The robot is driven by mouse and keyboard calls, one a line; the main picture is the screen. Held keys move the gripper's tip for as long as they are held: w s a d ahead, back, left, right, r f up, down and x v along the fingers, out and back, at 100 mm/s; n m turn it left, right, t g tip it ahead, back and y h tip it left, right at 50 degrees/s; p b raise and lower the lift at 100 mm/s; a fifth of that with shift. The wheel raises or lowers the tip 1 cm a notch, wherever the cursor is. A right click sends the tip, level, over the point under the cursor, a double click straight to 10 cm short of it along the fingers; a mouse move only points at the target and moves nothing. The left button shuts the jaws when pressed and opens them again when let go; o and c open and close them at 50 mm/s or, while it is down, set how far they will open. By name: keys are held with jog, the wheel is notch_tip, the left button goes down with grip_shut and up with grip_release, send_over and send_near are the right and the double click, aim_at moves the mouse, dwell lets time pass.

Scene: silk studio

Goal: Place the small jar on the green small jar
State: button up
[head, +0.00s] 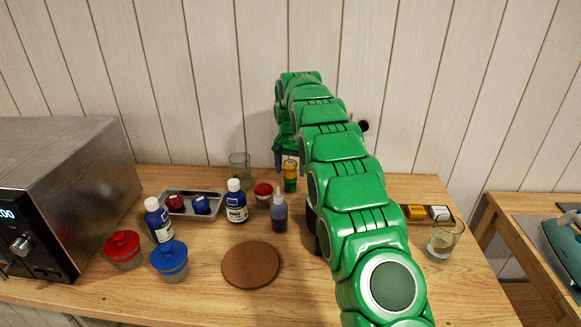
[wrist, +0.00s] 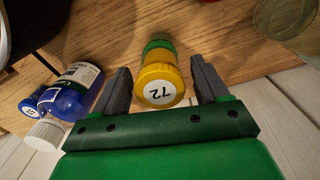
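A small yellow jar (wrist: 162,83) with a white top label reading 72 is in line with a green small jar (wrist: 158,45) in the wrist view. In the head view the yellow jar (head: 290,168) stands upright on the green jar (head: 290,185), near the back of the table. My gripper (wrist: 160,78) is open, with one finger on each side of the yellow jar and a visible gap to both fingers. In the head view my gripper (head: 288,160) points down at the yellow jar; the arm partly hides it.
A red-lidded jar (head: 263,194), a dark dropper bottle (head: 279,212) and a blue bottle (head: 236,202) stand close to the left. A glass (head: 240,168) is behind. A round cork mat (head: 250,265) lies clear in front. Another glass (head: 445,240) is at the right.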

aim_at(291, 163)
dwell(0.3)
jog(key=shift+r, duration=3.85)
jog(key=shift+s+d+r, duration=0.1)
jog(key=shift+s+r, duration=0.05)
jog(key=shift+r, duration=0.05)
jog(key=s+d+r, duration=0.3)
jog(key=s+d, duration=0.2)
jog(key=s, duration=0.3)
jog(key=s+d+r+g, duration=0.1)
jog(key=s+d+r, duration=0.3)
jog(key=s, duration=0.5)
jog(key=s+d+r, duration=0.3)
jog(key=s+d, duration=0.3)
jog(key=s, duration=0.2)
jog(key=s+d+f, duration=0.2)
jog(key=s+f, duration=0.1)
jog(key=s, duration=0.8)
jog(key=s+d+f+n, duration=0.1)
jog(key=s+d+f, duration=0.1)
jog(key=s, duration=1)
jog(key=s+d+f+n, duration=0.1)
jog(key=s+f, duration=0.3)
jog(key=s, duration=0.7)
jog(key=shift+s+d+g, duration=0.35)
jog(key=shift+d+g, duration=0.05)
jog(key=shift+d, duration=0.1)
jog(key=shift+f, duration=0.1)
